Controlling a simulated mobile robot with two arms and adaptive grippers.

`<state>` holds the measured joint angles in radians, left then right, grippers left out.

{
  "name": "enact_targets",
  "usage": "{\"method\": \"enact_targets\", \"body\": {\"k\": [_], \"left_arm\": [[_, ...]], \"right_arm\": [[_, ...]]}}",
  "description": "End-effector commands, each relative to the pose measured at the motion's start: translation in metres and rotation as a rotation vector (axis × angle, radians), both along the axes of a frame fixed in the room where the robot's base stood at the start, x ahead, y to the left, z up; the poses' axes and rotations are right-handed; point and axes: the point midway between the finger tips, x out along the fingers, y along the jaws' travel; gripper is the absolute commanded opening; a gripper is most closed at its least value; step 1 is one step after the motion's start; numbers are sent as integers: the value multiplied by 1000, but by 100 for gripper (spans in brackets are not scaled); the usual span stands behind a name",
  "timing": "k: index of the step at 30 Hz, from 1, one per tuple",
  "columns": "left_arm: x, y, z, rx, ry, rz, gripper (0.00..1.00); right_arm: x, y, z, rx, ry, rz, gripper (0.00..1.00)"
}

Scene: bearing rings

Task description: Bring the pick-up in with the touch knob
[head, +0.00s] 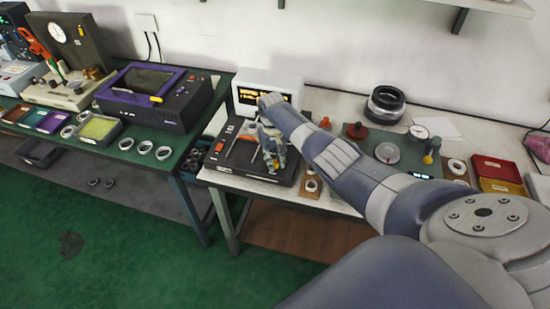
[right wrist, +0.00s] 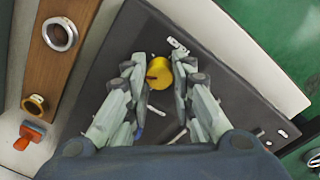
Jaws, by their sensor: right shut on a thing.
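My right gripper (right wrist: 159,78) reaches down over a dark instrument base (head: 240,182). In the right wrist view its fingers are shut around a round yellow knob (right wrist: 157,72) with a small dark red mark, apparently the touch knob. The dark base fills the area beneath it in the right wrist view (right wrist: 215,70). My left gripper is not in view.
The purple-framed instrument (head: 152,96) stands on the green bench at left.

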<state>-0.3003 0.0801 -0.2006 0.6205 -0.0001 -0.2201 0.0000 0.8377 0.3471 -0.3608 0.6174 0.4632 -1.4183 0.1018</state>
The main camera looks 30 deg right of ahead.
Motion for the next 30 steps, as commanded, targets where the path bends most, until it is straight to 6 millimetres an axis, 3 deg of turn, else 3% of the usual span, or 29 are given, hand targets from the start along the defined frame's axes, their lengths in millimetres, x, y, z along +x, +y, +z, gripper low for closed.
{"method": "enact_targets", "body": {"k": [9, 25, 26, 27, 28, 30], "left_arm": [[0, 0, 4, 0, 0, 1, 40], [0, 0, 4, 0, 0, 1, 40], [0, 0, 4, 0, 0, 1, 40], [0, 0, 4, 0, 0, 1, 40], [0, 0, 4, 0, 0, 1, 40], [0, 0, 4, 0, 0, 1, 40]], "right_arm": [[2, 0, 2, 1, -6, -117, 0], [3, 0, 2, -1, -7, -138, 0], [3, 0, 2, 0, -8, -138, 27], [3, 0, 2, -1, -8, -138, 36], [3, 0, 2, -1, -7, -137, 43], [2, 0, 2, 0, -6, -137, 44]]}}
